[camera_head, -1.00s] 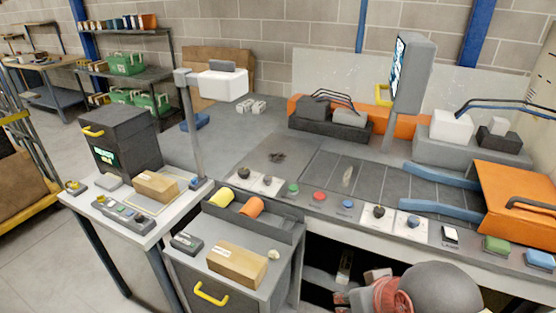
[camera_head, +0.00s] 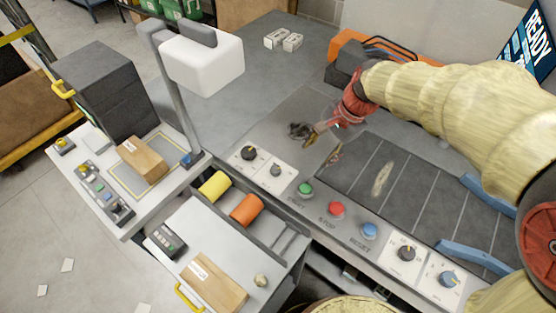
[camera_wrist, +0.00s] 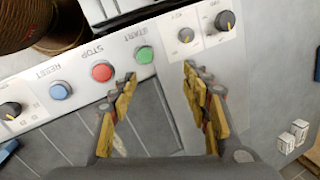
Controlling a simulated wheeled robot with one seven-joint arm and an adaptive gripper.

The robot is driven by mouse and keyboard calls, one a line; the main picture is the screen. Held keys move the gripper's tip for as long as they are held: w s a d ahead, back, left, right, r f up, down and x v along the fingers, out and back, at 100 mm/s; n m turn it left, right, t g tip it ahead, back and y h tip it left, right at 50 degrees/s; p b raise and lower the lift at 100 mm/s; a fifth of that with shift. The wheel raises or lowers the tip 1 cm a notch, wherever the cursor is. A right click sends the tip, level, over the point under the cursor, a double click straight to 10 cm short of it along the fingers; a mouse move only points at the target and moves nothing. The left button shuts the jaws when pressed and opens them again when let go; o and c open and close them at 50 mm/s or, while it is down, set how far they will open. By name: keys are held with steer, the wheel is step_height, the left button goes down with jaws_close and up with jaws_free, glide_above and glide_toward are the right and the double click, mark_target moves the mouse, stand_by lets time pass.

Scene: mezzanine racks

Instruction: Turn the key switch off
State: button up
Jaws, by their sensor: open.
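The small grey knob on a white plate (camera_head: 275,170) looks like the key switch; its label is too small to read. In the wrist view this small knob (camera_wrist: 185,35) lies just beyond the tip of the right finger, apart from it. A larger black knob (camera_head: 249,153) sits beside it, also in the wrist view (camera_wrist: 225,20). My gripper (camera_head: 321,148) is open and empty above the console, to the right of both knobs in the head view. In the wrist view my gripper (camera_wrist: 160,73) has its yellow fingers spread, with the green button (camera_wrist: 145,55) near the left tip.
Green (camera_head: 305,189), red (camera_head: 336,209) and blue (camera_head: 369,231) buttons line the console edge, then two more knobs (camera_head: 406,253). A white lamp-like head on a post (camera_head: 203,62) stands left.

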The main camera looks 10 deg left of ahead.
mark_target(276, 168)
steer(key=w+a+f+m, duration=0.2)
steer(key=a+f, duration=0.2)
steer(key=f, duration=0.2)
steer(key=w+a+f+m+g+p, duration=0.1)
steer(key=w+a+f+m, duration=0.1)
steer(key=a+f, duration=0.2)
steer(key=w+a+f+m+g+y, duration=0.1)
steer(key=a+f, duration=0.3)
steer(key=f, duration=0.4)
steer(key=shift+w+a+f+m, duration=0.1)
steer(key=shift+w+a+m, duration=0.1)
steer(key=shift+w+m, duration=0.25)
steer(key=shift+c, duration=1.3)
steer(key=shift+p, duration=0.3)
steer(key=c, duration=0.9)
